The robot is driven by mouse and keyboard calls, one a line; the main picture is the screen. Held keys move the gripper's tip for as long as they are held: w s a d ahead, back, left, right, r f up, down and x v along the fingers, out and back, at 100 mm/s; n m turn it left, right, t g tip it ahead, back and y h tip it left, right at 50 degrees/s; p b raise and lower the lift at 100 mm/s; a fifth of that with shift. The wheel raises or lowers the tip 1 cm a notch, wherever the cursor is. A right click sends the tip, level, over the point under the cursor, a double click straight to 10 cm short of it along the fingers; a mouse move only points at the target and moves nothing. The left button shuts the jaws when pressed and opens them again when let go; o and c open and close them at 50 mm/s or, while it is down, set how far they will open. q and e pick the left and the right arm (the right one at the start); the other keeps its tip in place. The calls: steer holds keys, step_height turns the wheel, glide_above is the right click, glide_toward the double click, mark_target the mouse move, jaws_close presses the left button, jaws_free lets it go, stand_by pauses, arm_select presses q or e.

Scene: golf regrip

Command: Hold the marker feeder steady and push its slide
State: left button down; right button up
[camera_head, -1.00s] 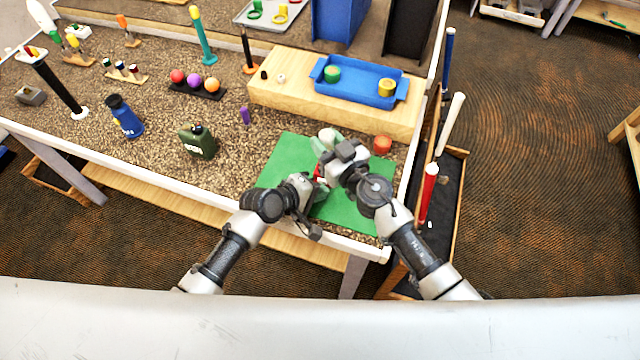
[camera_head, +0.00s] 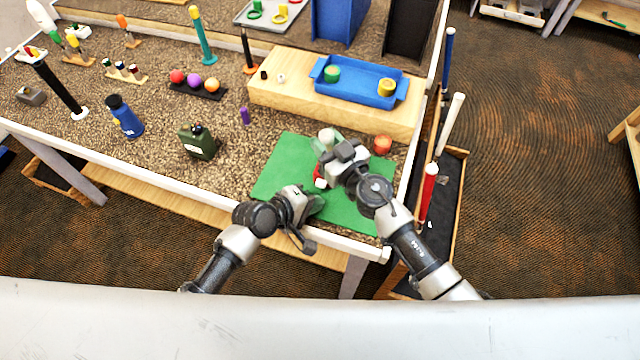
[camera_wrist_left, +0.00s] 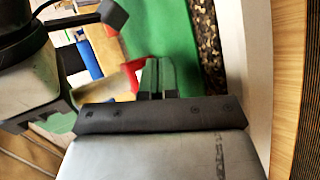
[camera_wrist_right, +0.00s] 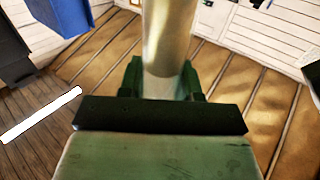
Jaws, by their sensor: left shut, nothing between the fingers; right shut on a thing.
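The marker feeder shows in the head view as a pale upright tube (camera_head: 326,136) with a red part (camera_head: 317,173) low at its side, which ends in a small white piece (camera_head: 320,184). It stands over the green mat, and my right gripper (camera_head: 328,152) is shut on the tube. The right wrist view shows the tube (camera_wrist_right: 168,40) between the fingers (camera_wrist_right: 162,82); its lower end is hidden. My left gripper (camera_head: 316,202) is shut and empty, low over the mat, nearer the front edge and apart from the red part. The left wrist view shows the red part (camera_wrist_left: 130,72) beside the left fingers (camera_wrist_left: 157,78).
The green mat (camera_head: 275,172) covers the table's front right corner. An orange-red round piece (camera_head: 382,144) stands right of the right gripper. A wooden riser (camera_head: 280,95) with a blue tray (camera_head: 350,92) stands behind. A green canister (camera_head: 198,142) stands left of the mat.

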mark_target(307, 226)
arm_select(q)
steer(key=shift+s+a, duration=0.25)
steer(key=shift+s, duration=0.45)
steer(key=shift+s+a, duration=0.2)
steer(key=shift+s, duration=0.45)
steer(key=shift+s+a, duration=0.25)
steer(key=shift+s, duration=0.45)
arm_select(e)
steer(key=o, duration=1)
steer(key=shift+s, duration=0.1)
